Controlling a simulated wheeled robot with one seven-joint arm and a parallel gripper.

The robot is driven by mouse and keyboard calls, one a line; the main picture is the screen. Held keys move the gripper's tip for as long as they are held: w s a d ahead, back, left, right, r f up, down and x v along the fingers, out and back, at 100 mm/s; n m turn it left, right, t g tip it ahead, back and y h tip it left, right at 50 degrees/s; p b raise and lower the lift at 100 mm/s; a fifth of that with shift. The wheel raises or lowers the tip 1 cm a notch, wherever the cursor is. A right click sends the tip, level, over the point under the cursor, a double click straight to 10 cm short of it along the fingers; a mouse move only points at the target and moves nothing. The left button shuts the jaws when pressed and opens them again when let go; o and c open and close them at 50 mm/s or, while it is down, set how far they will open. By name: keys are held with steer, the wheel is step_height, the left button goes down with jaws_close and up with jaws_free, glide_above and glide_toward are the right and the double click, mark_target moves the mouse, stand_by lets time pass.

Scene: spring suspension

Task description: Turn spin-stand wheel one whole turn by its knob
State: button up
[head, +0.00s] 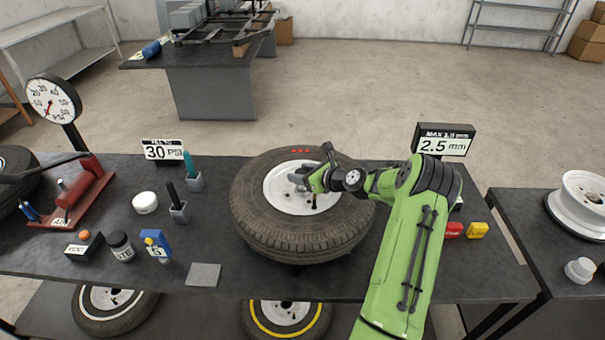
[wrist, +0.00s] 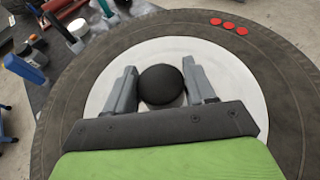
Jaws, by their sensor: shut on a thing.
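The spin-stand wheel (head: 262,222) lies flat on the dark bench, a black tire around a white rim (head: 282,200). Red marks (head: 300,150) sit on the tire's far side, and they also show at the top right of the wrist view (wrist: 229,23). My gripper (head: 298,180) reaches in from the right over the rim. In the wrist view my gripper (wrist: 162,88) has its two grey fingers on either side of the round black knob (wrist: 161,85), shut on it. The knob is hidden behind my gripper in the head view.
A gauge sign reading 2.5 mm (head: 445,143) stands behind the wheel at right, and a 30 PSI sign (head: 163,150) at left. Pots, pens and a blue tool (head: 157,245) stand left of the wheel. A grey pad (head: 204,275) lies in front. Red and yellow blocks (head: 477,230) sit right of my arm.

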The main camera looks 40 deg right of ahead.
steer(key=shift+n+y, duration=0.3)
steer(key=shift+y, duration=0.1)
jaws_close()
steer(key=n+g+y+p, duration=0.1)
steer(key=n+y+p, duration=0.1)
steer(key=n+y, duration=0.1)
steer(key=shift+d, duration=0.1)
steer(key=n+g+y+b, duration=0.1)
steer(key=n+g+y, duration=0.1)
steer(key=shift+f+n+y, duration=0.1)
steer(key=shift+n+y, duration=0.3)
steer(key=shift+n+g+y+b, duration=0.4)
steer(key=shift+n+g+b, duration=0.1)
steer(key=shift+g+b, duration=0.1)
steer(key=shift+g, duration=0.3)
steer(key=o, duration=1.4)
jaws_free()
steer(key=shift+c, duration=0.2)
